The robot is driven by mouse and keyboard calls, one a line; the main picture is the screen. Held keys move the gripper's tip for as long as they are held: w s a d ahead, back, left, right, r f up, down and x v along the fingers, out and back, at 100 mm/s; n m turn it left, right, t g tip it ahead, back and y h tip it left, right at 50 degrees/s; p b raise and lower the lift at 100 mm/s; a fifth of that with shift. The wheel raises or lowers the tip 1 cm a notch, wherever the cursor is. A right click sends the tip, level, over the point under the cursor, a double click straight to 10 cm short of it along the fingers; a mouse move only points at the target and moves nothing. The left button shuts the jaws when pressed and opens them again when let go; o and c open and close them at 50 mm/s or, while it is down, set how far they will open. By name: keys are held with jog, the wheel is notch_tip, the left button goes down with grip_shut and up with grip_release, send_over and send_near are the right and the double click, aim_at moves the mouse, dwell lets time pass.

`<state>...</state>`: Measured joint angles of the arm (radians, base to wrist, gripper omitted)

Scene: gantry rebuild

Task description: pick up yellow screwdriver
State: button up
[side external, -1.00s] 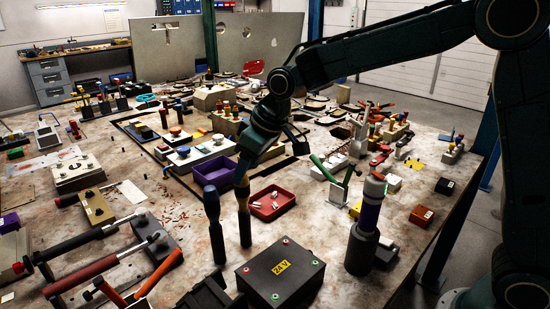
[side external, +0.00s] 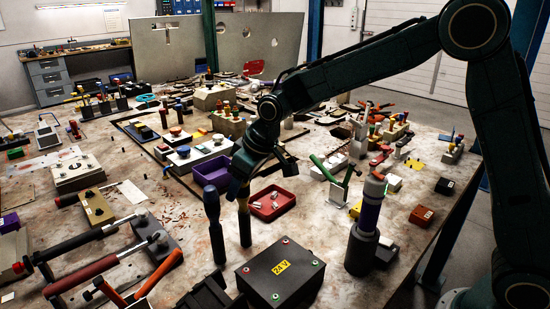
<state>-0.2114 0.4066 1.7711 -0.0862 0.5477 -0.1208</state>
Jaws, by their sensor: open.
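The yellow screwdriver (side external: 244,212) stands upright near the front middle of the table, its yellowish handle at the top and a dark lower part below. My gripper (side external: 241,178) points down at the top of this handle. The jaws are open, and the handle's top end is partly hidden by them. I cannot tell whether the fingers touch the handle.
A dark blue upright screwdriver (side external: 213,225) stands close on the left. A purple bin (side external: 212,172) and a red tray (side external: 271,203) lie close behind and to the right. A black 24V box (side external: 281,271) stands in front.

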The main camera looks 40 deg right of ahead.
jog(key=shift+c, duration=0.2)
grip_shut()
jog(key=shift+r, duration=0.1)
notch_tip(320, 180, up, 18)
dwell(0.9)
dwell(0.4)
